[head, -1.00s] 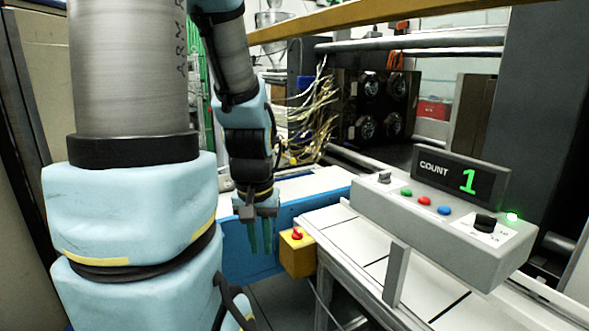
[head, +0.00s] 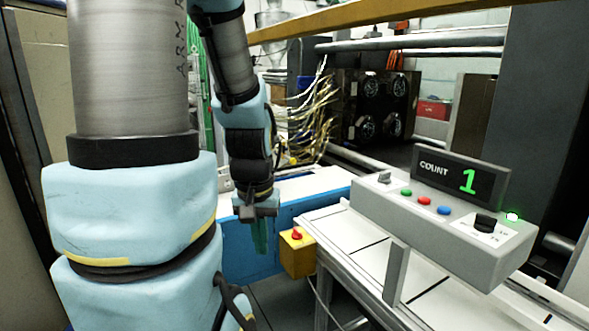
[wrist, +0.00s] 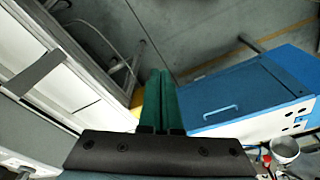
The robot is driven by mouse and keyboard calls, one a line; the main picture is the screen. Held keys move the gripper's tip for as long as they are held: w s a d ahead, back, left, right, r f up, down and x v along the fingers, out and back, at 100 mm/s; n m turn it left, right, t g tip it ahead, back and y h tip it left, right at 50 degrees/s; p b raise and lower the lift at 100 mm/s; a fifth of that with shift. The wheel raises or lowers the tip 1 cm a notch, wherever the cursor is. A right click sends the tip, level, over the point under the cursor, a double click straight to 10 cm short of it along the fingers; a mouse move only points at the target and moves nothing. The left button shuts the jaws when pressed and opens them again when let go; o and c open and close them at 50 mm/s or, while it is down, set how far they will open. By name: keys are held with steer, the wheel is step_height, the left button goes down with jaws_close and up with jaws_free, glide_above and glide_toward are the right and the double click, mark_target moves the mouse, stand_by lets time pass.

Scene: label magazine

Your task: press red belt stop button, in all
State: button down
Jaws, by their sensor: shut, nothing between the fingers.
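A yellow box (head: 298,257) with a red button (head: 297,235) on top is fixed at the left end of the belt frame. My gripper (head: 260,249) points down just left of the box, apart from it in the head view. Its green fingers are shut together with nothing between them. In the wrist view the fingers (wrist: 160,75) hide most of the yellow box (wrist: 137,98), and its button cannot be seen.
A black knob (head: 485,222) sits on the panel. The white belt (head: 350,237) runs under it. A blue cabinet (head: 248,261) stands behind my gripper.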

stand_by(0.4)
step_height(320, 180, up, 18)
steer(key=m+t+y, duration=0.1)
steer(key=m+t, duration=0.6)
steer(key=t, duration=0.1)
glide_above(426, 201)
steer(key=shift+s+f+b, duration=0.1)
steer(key=shift+f+b, duration=0.05)
steer(key=shift+b, duration=0.15)
steer(key=shift+f, duration=0.15)
step_height(426, 201, down, 8)
steer(key=b, duration=0.5)
steer(key=shift+f+b, duration=0.3)
steer(key=shift+b, duration=0.35)
steer(key=shift+f, duration=0.15)
